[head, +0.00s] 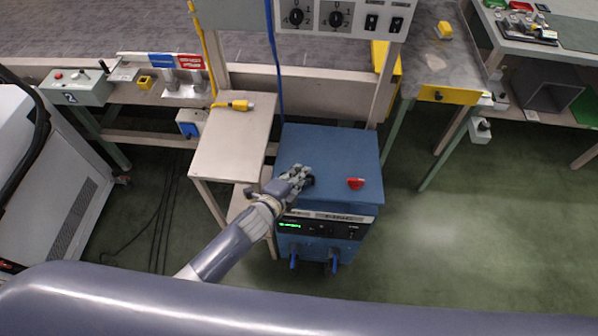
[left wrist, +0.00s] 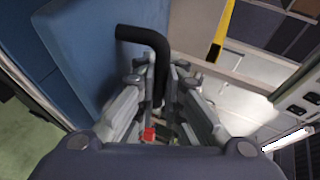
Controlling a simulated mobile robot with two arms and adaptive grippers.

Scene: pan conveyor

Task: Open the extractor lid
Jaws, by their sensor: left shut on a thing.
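The extractor (head: 318,247) is a blue box with a green display and dark panel on its front. Its flat blue lid (head: 335,150) lies level on top and looks closed. A red knob (head: 356,184) sits on the lid's right side. My left gripper (head: 305,178) is at the lid's left front edge. In the left wrist view its fingers (left wrist: 160,95) are shut around a black bent handle (left wrist: 150,40) beside the blue surface (left wrist: 95,45). The gripper hides part of the handle in the head view. My right gripper is not in view.
A beige side table (head: 232,145) with a yellow plug stands left of the extractor. A panel with dials (head: 340,18) hangs behind it, with a blue cable (head: 277,75) running down. Green floor (head: 450,235) is free to the right.

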